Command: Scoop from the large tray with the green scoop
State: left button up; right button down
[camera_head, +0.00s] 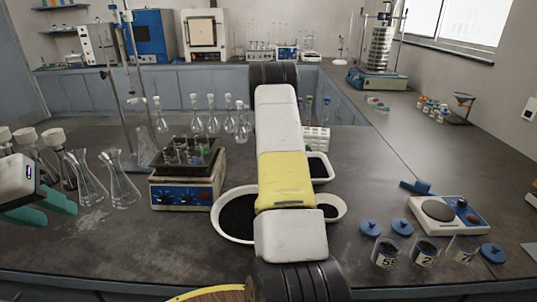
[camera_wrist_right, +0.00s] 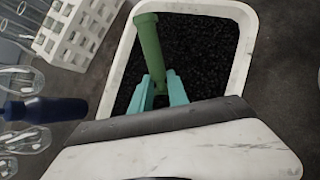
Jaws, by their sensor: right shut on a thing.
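A white rectangular tray (camera_wrist_right: 245,20) of black granules lies under my right gripper in the right wrist view; in the head view its right edge (camera_head: 326,170) shows beside my arm. The green scoop (camera_wrist_right: 151,45) shows as a handle across the granules. My right gripper (camera_wrist_right: 163,90) is shut on it with teal fingers. The scoop's bowl is hidden, so I cannot tell whether it touches the granules. In the head view my right arm hides that gripper and scoop. My left gripper (camera_head: 58,212) is at the left edge, its teal fingers apart and empty.
A larger oval white dish (camera_head: 220,222) and a small one (camera_head: 337,207) hold black material. A hotplate (camera_head: 187,190) and flasks (camera_head: 121,180) stand left. A white rack (camera_head: 317,138) is behind the tray. A balance (camera_head: 447,213) and labelled jars (camera_head: 386,253) stand right.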

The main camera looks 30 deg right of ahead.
jog(key=y, duration=0.1)
jog(key=d+f+y, duration=0.1)
jog(key=y, duration=0.2)
jog(key=shift+s+d+f, duration=0.1)
jog(key=shift+d+f, duration=0.1)
jog(key=shift+d, duration=0.05)
jog(key=shift+a, duration=0.1)
jog(key=shift+d+r+h, duration=0.35)
jog(key=shift+r+h, duration=0.25)
jog(key=shift+h, duration=0.2)
jog(key=shift+d+r, duration=0.1)
jog(key=shift+d, duration=0.2)
jog(key=y, duration=0.1)
jog(key=d+y, duration=0.1)
jog(key=shift+r+m+y, duration=0.3)
jog(key=shift+y, duration=0.1)
jog(key=shift+r+y, duration=0.25)
jog(key=shift+y, duration=0.55)
